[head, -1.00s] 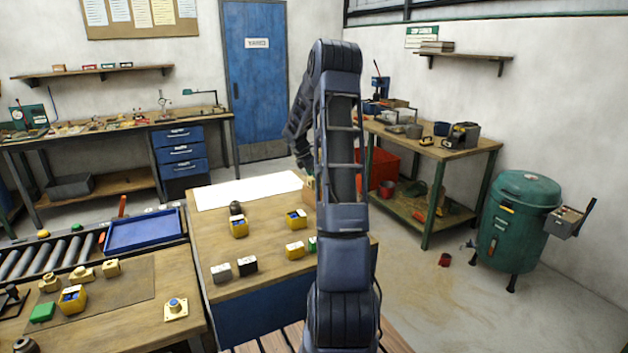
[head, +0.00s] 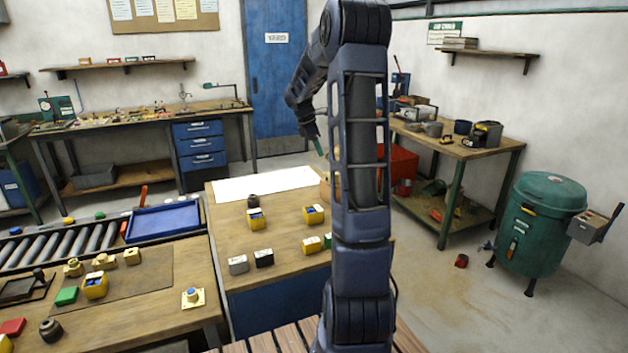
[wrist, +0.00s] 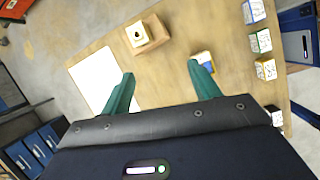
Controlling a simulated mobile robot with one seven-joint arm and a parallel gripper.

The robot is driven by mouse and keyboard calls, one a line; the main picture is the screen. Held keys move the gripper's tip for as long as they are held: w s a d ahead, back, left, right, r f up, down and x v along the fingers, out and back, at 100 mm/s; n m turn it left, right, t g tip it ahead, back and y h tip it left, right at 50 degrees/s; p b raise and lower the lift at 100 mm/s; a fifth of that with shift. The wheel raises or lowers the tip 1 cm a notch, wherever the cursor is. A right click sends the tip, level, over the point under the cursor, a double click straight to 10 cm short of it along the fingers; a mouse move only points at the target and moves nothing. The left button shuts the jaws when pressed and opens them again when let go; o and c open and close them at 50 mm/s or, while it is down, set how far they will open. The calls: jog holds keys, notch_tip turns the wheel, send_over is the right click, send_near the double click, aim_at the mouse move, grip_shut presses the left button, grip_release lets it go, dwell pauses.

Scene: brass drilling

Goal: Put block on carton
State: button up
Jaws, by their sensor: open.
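The brown carton (wrist: 156,34) stands on the wooden table in the wrist view, ahead of my fingers. A pale yellow block (wrist: 138,33) with a dark round spot appears to rest on top of it. In the head view the carton (head: 325,187) is mostly hidden behind my arm, and I cannot make out the block there. My gripper (wrist: 162,70) is open with nothing between its teal fingers. It is above the table, apart from the carton. In the head view, one of its fingers shows above the carton.
Yellow blocks (head: 256,220) and (head: 313,215), a white block (head: 238,264) and a black block (head: 264,258) stand on the same table (head: 285,285). A white sheet (head: 262,185) lies at its back. A blue tray (head: 163,221) and rollers (head: 60,246) are at left.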

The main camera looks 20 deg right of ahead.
jog(key=s+a+r+m+t, duration=0.1)
jog(key=s+a+r+m, duration=0.25)
jog(key=s, duration=0.35)
jog(key=s+a+r+m+y, duration=0.1)
jog(key=s+a+r+m, duration=0.1)
jog(key=s+a, duration=0.3)
jog(key=s+a+r+m+t, duration=0.1)
jog(key=s+a+r+m, duration=0.15)
jog(key=s, duration=0.55)
jog(key=s+a+f+m+t+y, duration=0.1)
jog(key=s+a+m, duration=0.2)
jog(key=s, duration=0.6)
jog(key=s+a+f+m+t+y, duration=0.1)
jog(key=s+a+m, duration=0.3)
jog(key=s, duration=0.5)
jog(key=shift+s+a+f+y, duration=0.25)
jog(key=shift+s+f+y, duration=0.15)
jog(key=shift+f+y, duration=0.25)
